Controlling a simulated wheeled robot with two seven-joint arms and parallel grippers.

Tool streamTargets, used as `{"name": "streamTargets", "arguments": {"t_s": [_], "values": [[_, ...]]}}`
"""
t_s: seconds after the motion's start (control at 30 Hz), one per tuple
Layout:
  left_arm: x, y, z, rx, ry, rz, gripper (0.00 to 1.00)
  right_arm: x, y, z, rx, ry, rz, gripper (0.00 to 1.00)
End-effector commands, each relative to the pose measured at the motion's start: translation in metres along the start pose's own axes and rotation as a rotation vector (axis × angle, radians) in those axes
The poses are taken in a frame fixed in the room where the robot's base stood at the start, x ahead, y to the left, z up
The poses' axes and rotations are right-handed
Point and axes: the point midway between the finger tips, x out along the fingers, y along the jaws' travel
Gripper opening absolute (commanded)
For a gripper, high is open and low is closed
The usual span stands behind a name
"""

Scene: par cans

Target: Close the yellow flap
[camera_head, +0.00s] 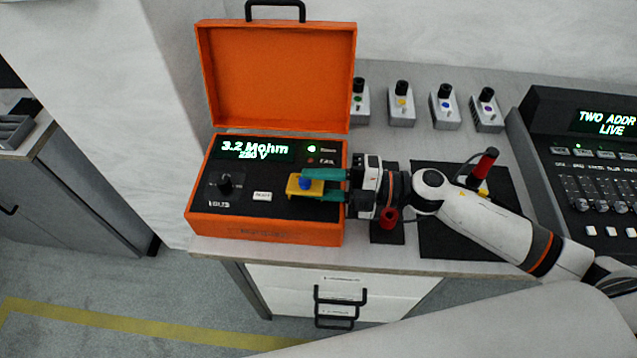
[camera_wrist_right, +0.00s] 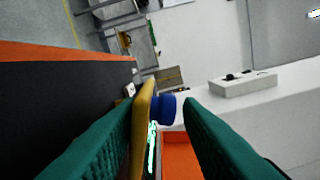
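The yellow flap (camera_head: 317,187) is on the black panel of an open orange case (camera_head: 265,228), with a blue button (camera_head: 306,183) exposed beside it. My right gripper (camera_head: 300,184) reaches in from the right at the flap, its two teal fingers apart. In the right wrist view the flap (camera_wrist_right: 144,115) shows as a narrow yellow strip along the left finger, between the fingers. The blue button (camera_wrist_right: 166,107) shows just beyond it. I cannot tell whether a finger touches the flap. My left gripper is not in view.
The case lid (camera_head: 275,80) stands open behind the panel. A black knob (camera_head: 225,183) is at the panel's left. Several small knob boxes (camera_head: 401,105) stand along the back of the counter. A black console (camera_head: 595,160) is at the right, and a red-handled tool (camera_head: 484,165) is behind my right arm.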

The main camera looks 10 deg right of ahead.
Motion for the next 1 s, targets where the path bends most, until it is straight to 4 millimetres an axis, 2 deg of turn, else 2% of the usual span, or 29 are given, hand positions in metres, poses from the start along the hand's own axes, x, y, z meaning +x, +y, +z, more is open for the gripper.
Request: {"name": "streamTargets", "arguments": {"t_s": [0.73, 0.87, 1.0], "values": [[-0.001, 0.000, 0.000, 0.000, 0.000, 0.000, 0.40, 0.000, 0.006, 0.002, 0.029, -0.005, 0.011, 0.38], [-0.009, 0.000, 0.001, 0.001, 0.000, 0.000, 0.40, 0.000, 0.001, 0.001, 0.109, -0.005, 0.012, 0.38], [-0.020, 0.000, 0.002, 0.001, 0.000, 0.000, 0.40, 0.000, -0.009, -0.003, 0.282, -0.004, 0.012, 0.38]]}}
